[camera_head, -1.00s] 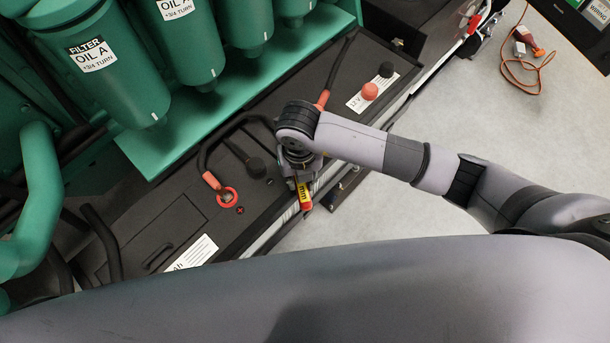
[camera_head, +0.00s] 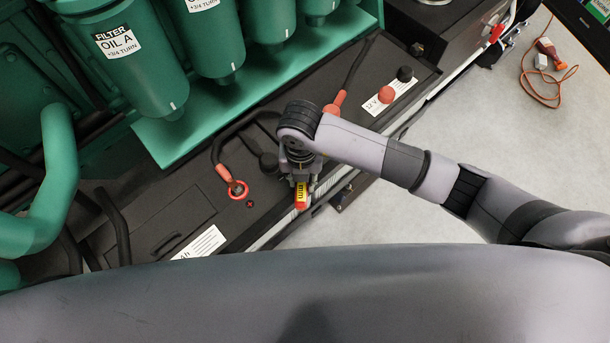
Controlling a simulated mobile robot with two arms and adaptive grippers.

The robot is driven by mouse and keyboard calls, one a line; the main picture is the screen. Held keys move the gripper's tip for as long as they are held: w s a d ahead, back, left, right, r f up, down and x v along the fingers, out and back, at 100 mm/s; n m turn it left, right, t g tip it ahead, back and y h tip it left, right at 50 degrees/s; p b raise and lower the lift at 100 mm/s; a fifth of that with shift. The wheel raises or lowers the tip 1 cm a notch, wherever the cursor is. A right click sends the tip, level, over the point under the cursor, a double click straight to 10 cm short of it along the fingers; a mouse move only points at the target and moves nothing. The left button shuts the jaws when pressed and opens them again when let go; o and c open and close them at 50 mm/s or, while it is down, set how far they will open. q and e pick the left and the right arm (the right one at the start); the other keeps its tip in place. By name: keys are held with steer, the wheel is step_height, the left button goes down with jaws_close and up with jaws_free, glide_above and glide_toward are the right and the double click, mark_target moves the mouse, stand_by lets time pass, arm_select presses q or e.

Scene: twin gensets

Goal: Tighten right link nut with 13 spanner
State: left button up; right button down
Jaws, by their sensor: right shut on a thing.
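My right gripper (camera_head: 300,178) reaches in from the right and points down over the black battery tops. It is shut on a spanner (camera_head: 301,194), of which a short yellow and red part with dark lettering shows below the fingers. The rest of the spanner is hidden under the gripper and wrist. No link nut can be made out; the area directly under the gripper is covered. A black cable end (camera_head: 269,162) lies just left of the gripper. My left gripper is not in view.
A red cap (camera_head: 386,94) and black cap (camera_head: 404,74) stand on the far battery. Green filters (camera_head: 140,75) overhang behind. An orange cord (camera_head: 545,92) lies on open floor.

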steer(key=shift+a+r, duration=0.15)
steer(key=shift+a, duration=0.2)
steer(key=shift+w+a+m, duration=0.1)
steer(key=shift+a+m, duration=0.5)
steer(key=shift+a, duration=0.15)
steer(key=shift+w+a+m, duration=0.25)
steer(key=shift+a+m, duration=0.45)
steer(key=shift+a, duration=0.1)
steer(key=shift+d+p, duration=0.1)
steer(key=shift+p, duration=0.25)
